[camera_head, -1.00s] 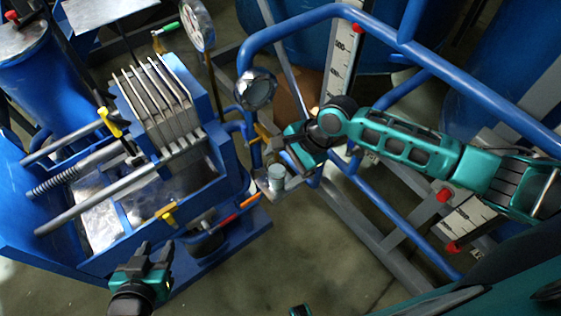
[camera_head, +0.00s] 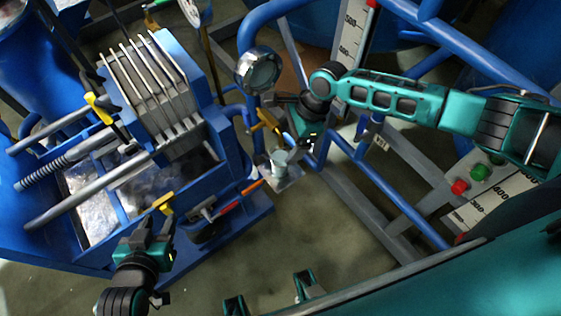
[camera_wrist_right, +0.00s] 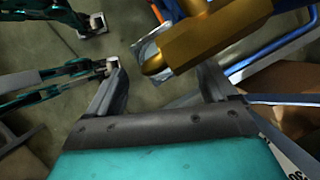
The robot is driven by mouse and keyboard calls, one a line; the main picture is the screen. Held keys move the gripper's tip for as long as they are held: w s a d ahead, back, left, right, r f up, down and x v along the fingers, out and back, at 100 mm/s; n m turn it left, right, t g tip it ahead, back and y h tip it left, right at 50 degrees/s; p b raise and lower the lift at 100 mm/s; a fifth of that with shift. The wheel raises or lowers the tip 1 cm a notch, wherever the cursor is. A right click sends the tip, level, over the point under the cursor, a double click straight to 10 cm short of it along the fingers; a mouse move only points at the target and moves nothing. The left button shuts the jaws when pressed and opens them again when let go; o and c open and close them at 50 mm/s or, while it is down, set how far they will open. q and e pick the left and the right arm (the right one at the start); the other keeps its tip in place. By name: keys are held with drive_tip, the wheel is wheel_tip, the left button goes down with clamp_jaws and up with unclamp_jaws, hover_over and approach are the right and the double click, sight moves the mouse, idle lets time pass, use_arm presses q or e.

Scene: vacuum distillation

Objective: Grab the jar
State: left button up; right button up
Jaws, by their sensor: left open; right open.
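The jar (camera_head: 281,158) is a small, pale, clear-looking vessel. It stands upright on a small metal plate (camera_head: 287,178) beside the blue frame, below a brass valve (camera_head: 269,122). My right gripper (camera_head: 292,122) is open and empty just above the jar, close to the valve. In the right wrist view the open fingers (camera_wrist_right: 160,75) have the brass valve (camera_wrist_right: 205,38) between and beyond them. The plate's edge shows behind the valve, and the jar cannot be made out there. My left gripper (camera_head: 155,228) is open and empty at the lower left, beside the blue press.
A blue filter press (camera_head: 228,150) with upright plates fills the left. A round sight glass (camera_head: 258,69) is just above the valve. Blue pipes (camera_head: 350,150) and grey beams (camera_head: 375,205) lie on the right. Bare floor (camera_head: 250,245) shows below the plate.

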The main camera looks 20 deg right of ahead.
sight(281, 152)
drive_tip(key=b+x, duration=0.1)
drive_tip(key=x, duration=0.4)
drive_tip(key=shift+c, duration=0.3)
clamp_jaws()
idle(0.5)
drive_tip(key=shift+r, duration=0.1)
